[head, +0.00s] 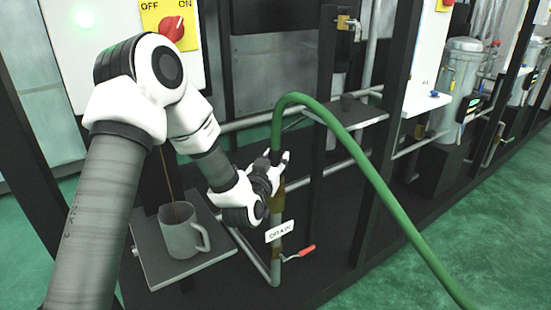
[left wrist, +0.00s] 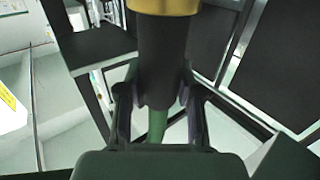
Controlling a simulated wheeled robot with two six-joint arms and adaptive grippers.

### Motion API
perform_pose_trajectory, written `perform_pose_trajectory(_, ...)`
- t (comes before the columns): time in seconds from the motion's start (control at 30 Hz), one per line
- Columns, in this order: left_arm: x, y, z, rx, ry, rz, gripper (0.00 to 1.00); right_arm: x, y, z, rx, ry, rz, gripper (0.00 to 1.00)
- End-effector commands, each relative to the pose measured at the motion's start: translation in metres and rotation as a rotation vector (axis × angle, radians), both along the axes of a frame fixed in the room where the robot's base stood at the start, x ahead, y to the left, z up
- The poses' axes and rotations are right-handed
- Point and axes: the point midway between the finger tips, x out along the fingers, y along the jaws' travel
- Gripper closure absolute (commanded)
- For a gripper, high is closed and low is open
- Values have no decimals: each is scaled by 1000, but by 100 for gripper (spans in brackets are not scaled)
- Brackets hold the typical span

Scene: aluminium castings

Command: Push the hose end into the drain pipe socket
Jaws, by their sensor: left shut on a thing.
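The green hose (head: 375,180) rises from the lower right, arches over and comes down to my left gripper (head: 274,168). The gripper is shut on the dark sleeve of the hose end, which shows between the fingers in the left wrist view (left wrist: 162,60). Green hose (left wrist: 157,125) shows beyond the sleeve there. A brass-coloured part (left wrist: 165,5) sits at the sleeve's other end. In the head view the upright drain pipe (head: 277,203), with a DRAIN label (head: 280,231), stands directly below the gripper. The fingers hide the junction, so I cannot tell whether the end is inside the socket.
A grey mug (head: 178,238) stands on a tray (head: 150,265) at the left, under a thin brown stream. A red valve handle (head: 307,250) sticks out beside the pipe's lower part. Dark frame posts (head: 385,130) stand right of the pipe. Green floor lies open at the lower right.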

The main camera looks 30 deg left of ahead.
Motion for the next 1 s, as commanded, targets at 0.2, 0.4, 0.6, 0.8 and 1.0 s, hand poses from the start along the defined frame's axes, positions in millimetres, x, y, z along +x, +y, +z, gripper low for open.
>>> perform_pose_trajectory(0.2,0,0,-4,1,-2,0,100,0,0,-4,0,0,0,100)
perform_pose_trajectory(0.4,0,0,-8,1,-2,0,100,0,0,-7,0,0,0,100)
perform_pose_trajectory(0.6,0,0,-12,1,-2,0,100,0,0,-10,0,0,0,100)
perform_pose_trajectory(0.8,0,0,-16,1,-2,0,100,0,0,-13,0,0,0,100)
perform_pose_trajectory(1.0,0,0,-20,0,-1,0,100,0,0,-16,0,0,0,100)
